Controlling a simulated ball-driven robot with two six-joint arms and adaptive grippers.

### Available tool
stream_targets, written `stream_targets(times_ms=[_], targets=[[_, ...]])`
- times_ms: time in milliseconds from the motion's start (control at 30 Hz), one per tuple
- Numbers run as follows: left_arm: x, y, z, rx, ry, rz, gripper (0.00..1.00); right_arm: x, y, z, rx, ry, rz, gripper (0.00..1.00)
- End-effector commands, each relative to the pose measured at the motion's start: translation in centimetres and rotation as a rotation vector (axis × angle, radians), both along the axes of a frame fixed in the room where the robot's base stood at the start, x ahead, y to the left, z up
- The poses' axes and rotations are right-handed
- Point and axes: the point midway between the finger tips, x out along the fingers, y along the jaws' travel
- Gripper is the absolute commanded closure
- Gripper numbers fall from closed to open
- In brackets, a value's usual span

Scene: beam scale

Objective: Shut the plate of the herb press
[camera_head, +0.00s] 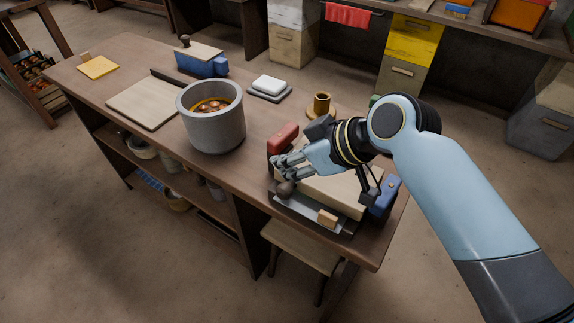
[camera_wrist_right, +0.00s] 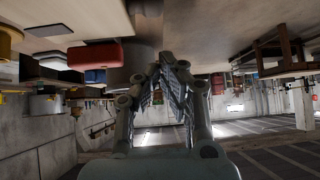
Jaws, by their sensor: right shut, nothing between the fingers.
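The herb press is on the near right part of the bench, largely under my right arm. It shows a pale slab-like plate (camera_head: 335,190), a grey metal strip (camera_head: 308,208) along its front and a dark round knob (camera_head: 285,190). My right gripper (camera_head: 280,166) is over the left end of the press, just above and behind the knob. Its fingers are closed together and empty; in the right wrist view they also show shut (camera_wrist_right: 165,70). I cannot tell whether they touch the knob. The arm hides how far the plate stands open. My left gripper is out of view.
A red block (camera_head: 283,137) and a blue block (camera_head: 385,197) flank the press. A grey pot (camera_head: 214,125) stands to the left, beside a cutting board (camera_head: 144,103). A brass cup (camera_head: 321,104) stands behind. The bench's front edge is close to the press.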

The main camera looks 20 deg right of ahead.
Motion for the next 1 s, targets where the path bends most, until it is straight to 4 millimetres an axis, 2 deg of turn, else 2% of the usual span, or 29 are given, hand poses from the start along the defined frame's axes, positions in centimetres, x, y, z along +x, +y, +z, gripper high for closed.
stream_targets(times_ms=[33, 133, 300, 467, 633, 767, 1000], targets=[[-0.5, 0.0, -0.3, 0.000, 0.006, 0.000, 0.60, -1.1, -0.8, 0.7, -0.007, -0.001, 0.002, 1.00], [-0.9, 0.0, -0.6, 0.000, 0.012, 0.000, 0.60, -2.6, -1.9, 2.3, -0.009, 0.000, 0.003, 1.00], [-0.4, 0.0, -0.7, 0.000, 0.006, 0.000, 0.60, -4.4, -3.2, 4.6, -0.006, 0.000, 0.002, 1.00], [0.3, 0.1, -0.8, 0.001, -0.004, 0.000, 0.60, -5.2, -3.9, 5.7, -0.006, 0.000, 0.002, 1.00], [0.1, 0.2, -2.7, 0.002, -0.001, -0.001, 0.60, -4.9, -4.9, 6.5, -0.031, -0.016, 0.002, 1.00], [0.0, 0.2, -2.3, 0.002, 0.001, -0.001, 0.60, -4.4, -4.5, 6.3, -0.026, -0.013, -0.002, 1.00], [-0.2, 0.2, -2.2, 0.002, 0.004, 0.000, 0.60, -2.1, -2.4, 3.3, -0.023, -0.011, -0.002, 1.00]])
